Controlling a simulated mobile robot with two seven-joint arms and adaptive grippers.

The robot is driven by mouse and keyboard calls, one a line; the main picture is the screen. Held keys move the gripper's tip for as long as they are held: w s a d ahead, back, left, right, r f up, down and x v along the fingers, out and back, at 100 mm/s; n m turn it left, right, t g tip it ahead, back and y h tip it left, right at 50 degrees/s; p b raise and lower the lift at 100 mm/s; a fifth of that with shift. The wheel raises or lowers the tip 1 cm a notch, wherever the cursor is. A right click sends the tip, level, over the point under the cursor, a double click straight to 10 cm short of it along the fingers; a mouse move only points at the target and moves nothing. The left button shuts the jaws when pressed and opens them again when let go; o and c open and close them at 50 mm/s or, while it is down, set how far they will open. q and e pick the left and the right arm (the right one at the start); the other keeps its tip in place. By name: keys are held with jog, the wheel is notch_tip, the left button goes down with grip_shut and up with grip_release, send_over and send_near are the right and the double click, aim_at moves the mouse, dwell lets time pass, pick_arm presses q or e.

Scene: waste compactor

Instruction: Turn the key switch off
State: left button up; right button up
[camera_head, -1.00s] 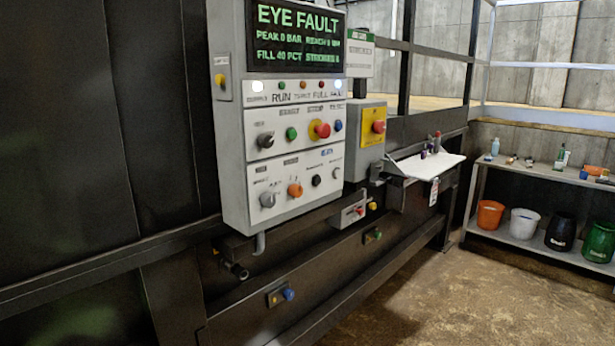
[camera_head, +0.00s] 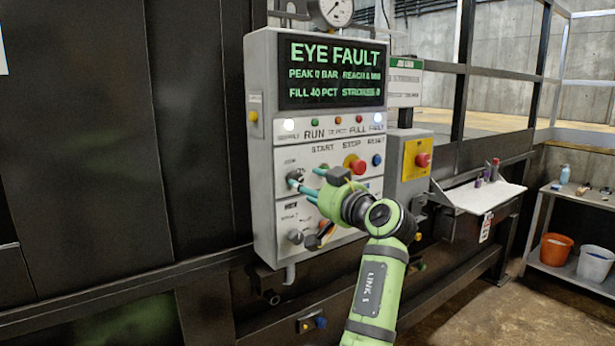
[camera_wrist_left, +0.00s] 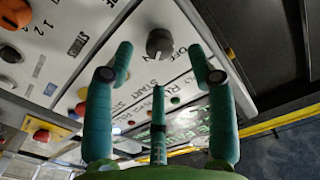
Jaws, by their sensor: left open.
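The key switch shows in the left wrist view as a grey round knob (camera_wrist_left: 159,43) with a pale mark on its edge. In the head view the switch (camera_head: 292,178) is at the left of the panel's upper row, partly hidden by my fingers. My left gripper (camera_head: 303,178) has green-teal fingers spread open in front of it. In the wrist view two fingertips of my left gripper (camera_wrist_left: 159,47) flank the knob with gaps; a third finger is below. Contact is not visible. My right gripper is out of view.
The grey control panel (camera_head: 262,130) shows EYE FAULT on its display (camera_head: 331,75). A red stop button (camera_head: 355,163) and blue reset button (camera_head: 377,160) are near my gripper. A yellow box with a red button (camera_head: 422,160) and a white shelf (camera_head: 480,196) are to the right.

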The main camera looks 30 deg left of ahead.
aim_at(299, 181)
pick_arm(q)
jog(key=p+x, duration=0.2)
jog(key=x, duration=0.2)
jog(key=shift+a+r, duration=0.1)
jog(key=shift+a, duration=0.15)
jog(key=shift+w+a, duration=0.25)
jog(key=shift+a, duration=0.05)
